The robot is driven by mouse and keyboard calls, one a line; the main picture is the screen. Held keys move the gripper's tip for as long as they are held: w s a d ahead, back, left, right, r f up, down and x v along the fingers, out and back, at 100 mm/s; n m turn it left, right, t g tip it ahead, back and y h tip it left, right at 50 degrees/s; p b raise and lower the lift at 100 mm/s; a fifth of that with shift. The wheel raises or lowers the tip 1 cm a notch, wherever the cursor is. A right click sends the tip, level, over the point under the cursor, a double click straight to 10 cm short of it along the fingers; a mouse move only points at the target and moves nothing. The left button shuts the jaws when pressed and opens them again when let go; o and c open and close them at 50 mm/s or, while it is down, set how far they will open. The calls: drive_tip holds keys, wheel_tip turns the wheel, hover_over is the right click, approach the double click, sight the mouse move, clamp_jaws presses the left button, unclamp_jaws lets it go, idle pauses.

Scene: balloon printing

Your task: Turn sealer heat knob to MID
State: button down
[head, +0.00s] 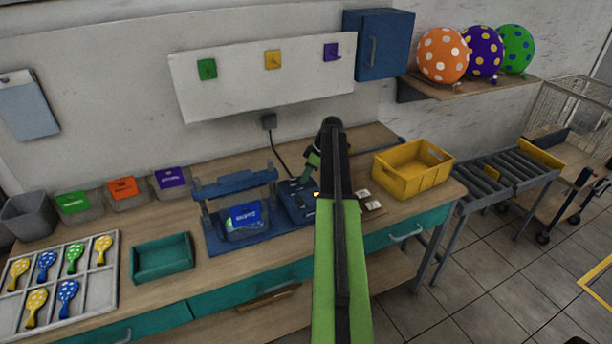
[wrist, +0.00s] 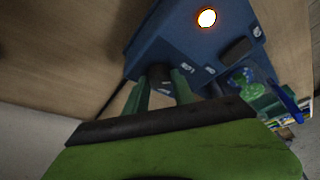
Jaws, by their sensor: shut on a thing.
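The blue sealer (head: 296,203) sits on the workbench behind my arm in the head view, and its blue housing (wrist: 170,38) fills the top middle of the wrist view. A dark round knob (wrist: 157,71) is on its face, between the two green fingers of my gripper (wrist: 159,84). The gripper is shut on the knob. A round lamp (wrist: 207,18) on the sealer glows orange-white. In the head view my arm partly hides the sealer and my gripper (head: 312,166).
A yellow bin (head: 412,168) and small cards (head: 372,205) are to the right. A teal tray (head: 161,258) lies left on the bench. A cable runs down the wall behind.

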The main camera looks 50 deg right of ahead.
drive_tip(key=m, duration=0.2)
drive_tip(key=m+h, duration=0.1)
drive_tip(key=m, duration=0.1)
drive_tip(key=shift+a+t+h, duration=0.2)
drive_tip(key=shift+t+h, duration=0.1)
drive_tip(key=shift+t, duration=0.1)
drive_tip(key=shift+m+h, duration=0.6)
drive_tip(key=shift+m, duration=1.2)
drive_tip(key=c, duration=1.1)
unclamp_jaws()
drive_tip(key=shift+o, duration=0.2)
drive_tip(key=p+v, duration=1.6)
drive_tip(key=v, duration=0.1)
drive_tip(key=shift+a+r, duration=0.15)
drive_tip(key=shift+r, duration=0.1)
